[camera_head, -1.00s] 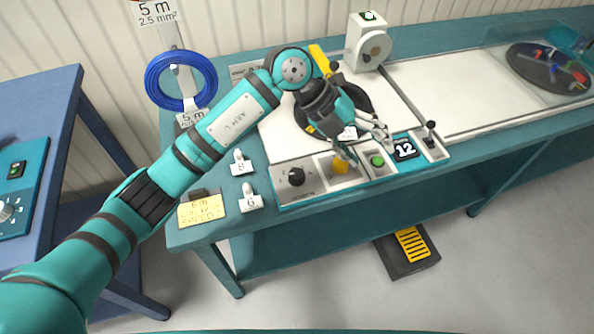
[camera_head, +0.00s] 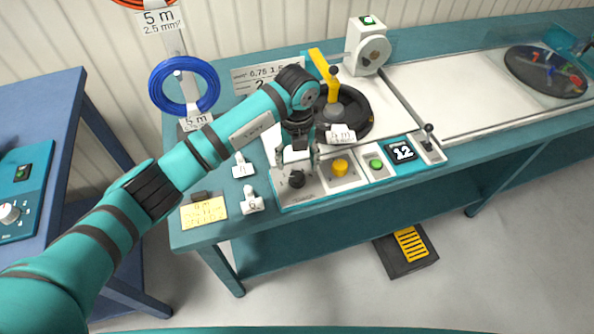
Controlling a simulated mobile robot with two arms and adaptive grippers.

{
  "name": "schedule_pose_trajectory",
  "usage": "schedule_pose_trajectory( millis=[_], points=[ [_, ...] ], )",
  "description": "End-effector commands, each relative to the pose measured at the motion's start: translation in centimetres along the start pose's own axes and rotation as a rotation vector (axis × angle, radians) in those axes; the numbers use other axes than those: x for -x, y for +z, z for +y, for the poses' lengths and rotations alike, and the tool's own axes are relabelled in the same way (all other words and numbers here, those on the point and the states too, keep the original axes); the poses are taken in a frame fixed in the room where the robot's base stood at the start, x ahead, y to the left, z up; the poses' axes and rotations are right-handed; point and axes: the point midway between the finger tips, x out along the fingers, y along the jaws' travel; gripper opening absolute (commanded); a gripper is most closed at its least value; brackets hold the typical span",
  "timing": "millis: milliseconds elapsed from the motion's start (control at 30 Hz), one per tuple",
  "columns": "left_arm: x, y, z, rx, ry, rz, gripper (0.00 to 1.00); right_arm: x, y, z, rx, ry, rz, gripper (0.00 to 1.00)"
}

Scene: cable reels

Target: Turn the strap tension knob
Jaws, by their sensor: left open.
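The strap tension knob (camera_head: 296,180) is a black round knob on the pale panel at the front left of the teal bench; the lettering below it is too small to read surely. My left gripper (camera_head: 296,163) is open and points down just above and behind the knob. Its fingers partly cover the knob's far side. I cannot tell whether they touch it. My right gripper is out of view.
A black reel (camera_head: 357,115) stands behind.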

Motion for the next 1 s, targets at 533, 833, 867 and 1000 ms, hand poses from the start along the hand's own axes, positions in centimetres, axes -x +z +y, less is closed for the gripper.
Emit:
schedule_pose_trajectory(
  millis=[533, 833, 867, 1000],
  points=[
    [-6.6, 0.0, 0.0, 0.000, -0.001, -0.001, 0.62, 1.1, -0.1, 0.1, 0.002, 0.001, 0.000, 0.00],
    [-6.6, 0.0, 0.0, -0.001, -0.001, -0.001, 0.51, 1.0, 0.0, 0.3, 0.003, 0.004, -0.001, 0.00],
    [-6.6, 0.0, 0.0, -0.001, -0.001, -0.001, 0.47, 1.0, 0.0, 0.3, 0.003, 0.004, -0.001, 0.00],
    [-6.6, 0.0, 0.0, -0.001, -0.001, -0.001, 0.29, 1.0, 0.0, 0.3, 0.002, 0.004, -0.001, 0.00]
  ],
)
